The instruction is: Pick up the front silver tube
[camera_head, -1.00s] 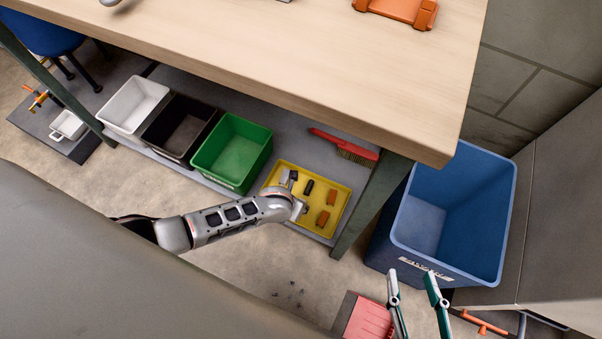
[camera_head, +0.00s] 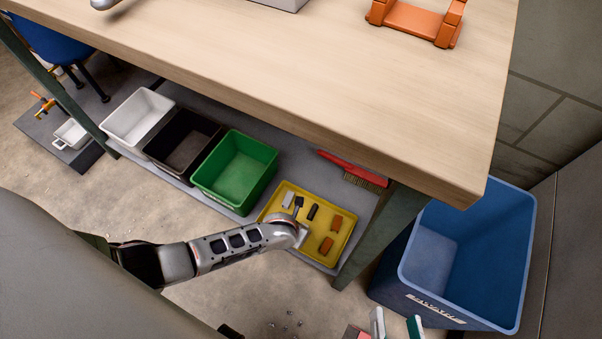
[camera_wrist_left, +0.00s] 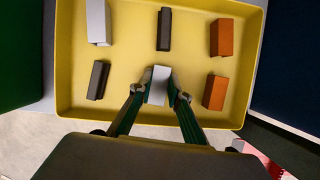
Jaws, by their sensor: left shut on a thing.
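The yellow tray (camera_head: 262,212) lies on the low shelf. In the left wrist view, the front silver tube (camera_wrist_left: 158,85) is near the tray's front wall (camera_wrist_left: 75,112), between the two green-sided fingers of my left gripper (camera_wrist_left: 158,90), which is shut on it. Another silver tube (camera_wrist_left: 98,22) lies further back at left; it also shows in the head view (camera_head: 287,200). In the head view my left arm covers the front tube and the left fingers. My right gripper (camera_head: 396,325) is open at the bottom edge, apart from the tray.
Two dark pieces (camera_wrist_left: 164,30) (camera_wrist_left: 98,80) and two orange pieces (camera_wrist_left: 221,38) (camera_wrist_left: 215,92) lie close around in the tray. A green bin (camera_head: 233,172), a red brush (camera_head: 352,168), the table leg (camera_head: 375,240) and a blue bin (camera_head: 440,304) stand nearby. The wooden tabletop (camera_head: 300,75) overhangs the shelf.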

